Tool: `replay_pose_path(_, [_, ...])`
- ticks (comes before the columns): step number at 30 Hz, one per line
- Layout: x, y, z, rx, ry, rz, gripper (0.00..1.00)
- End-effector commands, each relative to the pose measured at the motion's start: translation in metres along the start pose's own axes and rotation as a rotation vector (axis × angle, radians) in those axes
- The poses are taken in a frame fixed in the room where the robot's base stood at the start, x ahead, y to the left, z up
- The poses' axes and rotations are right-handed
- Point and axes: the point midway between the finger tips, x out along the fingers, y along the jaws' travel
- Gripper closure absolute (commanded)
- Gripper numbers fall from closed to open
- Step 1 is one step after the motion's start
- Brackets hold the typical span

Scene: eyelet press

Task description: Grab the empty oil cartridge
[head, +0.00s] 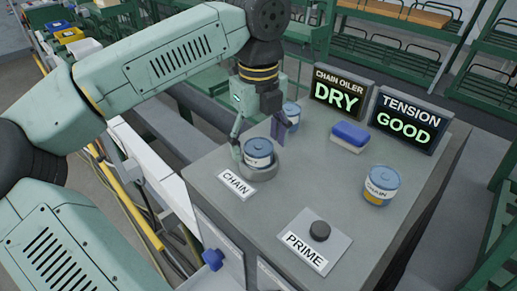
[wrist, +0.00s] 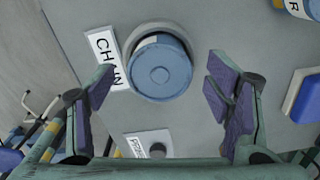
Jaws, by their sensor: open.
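A cartridge (head: 258,151) with a blue lid and a white label sits upright in a round grey socket (head: 262,173) behind the CHAIN plate (head: 236,184). Its lettering is only partly readable. The CHAIN OILER display (head: 338,95) reads DRY. My gripper (head: 260,137) is open above the socket, with its fingers on either side of the cartridge. In the wrist view the blue lid (wrist: 160,70) lies between the spread fingers, with gaps on both sides. A second cartridge (head: 379,186), marked CHAIN with a yellow band, stands at the right of the bench.
Another blue-lidded can (head: 291,113) stands behind my gripper, partly hidden. A blue block (head: 350,134) lies near the displays. The TENSION display (head: 407,120) reads GOOD. A PRIME button (head: 320,231) sits at the front. The bench top between the socket and the second cartridge is clear.

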Motion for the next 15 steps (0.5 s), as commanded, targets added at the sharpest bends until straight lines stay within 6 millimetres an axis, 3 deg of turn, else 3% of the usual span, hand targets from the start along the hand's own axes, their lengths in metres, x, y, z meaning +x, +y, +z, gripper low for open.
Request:
replay_pose_path(3, [0.0102, 0.0003, -0.0002, 0.0, 0.001, 0.0, 0.28])
replay_pose_path(10, [0.013, 0.0, -0.0001, 0.0, -0.001, -0.001, 0.28])
replay_pose_path(15, [0.0128, 0.0001, -0.0001, 0.0, -0.001, -0.001, 0.38])
